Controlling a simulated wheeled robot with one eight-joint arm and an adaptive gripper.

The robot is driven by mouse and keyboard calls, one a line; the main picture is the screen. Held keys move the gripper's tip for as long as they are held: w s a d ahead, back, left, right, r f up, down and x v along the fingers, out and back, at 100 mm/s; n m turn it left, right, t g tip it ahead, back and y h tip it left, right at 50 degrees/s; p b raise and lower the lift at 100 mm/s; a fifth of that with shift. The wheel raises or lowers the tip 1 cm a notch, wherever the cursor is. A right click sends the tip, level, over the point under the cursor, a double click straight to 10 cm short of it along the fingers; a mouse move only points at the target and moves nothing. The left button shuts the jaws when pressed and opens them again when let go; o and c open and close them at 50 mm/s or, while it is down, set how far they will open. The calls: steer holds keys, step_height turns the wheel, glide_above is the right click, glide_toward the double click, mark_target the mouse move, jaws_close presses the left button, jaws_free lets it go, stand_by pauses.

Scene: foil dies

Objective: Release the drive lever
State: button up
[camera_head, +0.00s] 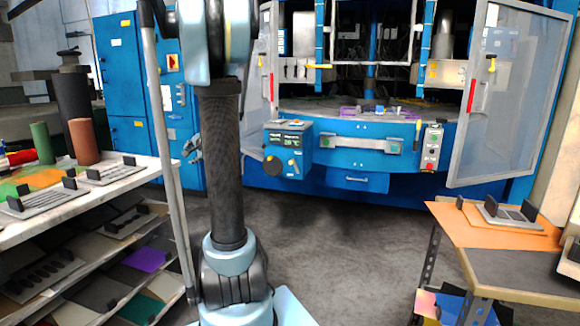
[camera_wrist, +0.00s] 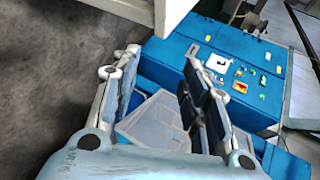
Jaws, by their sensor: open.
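I cannot tell for certain which part is the drive lever. On the blue machine (camera_head: 340,180), an upright dark handle with a yellow end (camera_head: 417,135) stands at the right of the front, beside a grey button box (camera_head: 431,148). A yellow bar (camera_head: 318,66) also shows at the upper left of the opening. My gripper (camera_wrist: 159,62) is open in the wrist view, with its two fingers apart and nothing gripped. In the head view, the gripper appears partly hidden behind my arm.
A shelf rack (camera_head: 140,178) with plates stands at the left. An orange-topped table (camera_head: 480,232) with a die plate stands at the right. The grey floor (camera_head: 340,245) between is clear.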

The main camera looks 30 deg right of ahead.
steer(key=w+d+m+t+h, duration=0.3)
steer(key=w+d+m, duration=0.5)
steer(key=w+d, duration=0.45)
steer(key=m+g+h, duration=0.4)
steer(key=m+h, duration=0.9)
steer(key=m, duration=1)
glide_toward(291, 163)
steer(key=x, duration=1.1)
steer(key=shift+w, duration=0.4)
jaws_close()
steer(key=shift+s+d, duration=0.1)
steer(key=shift+d, duration=0.05)
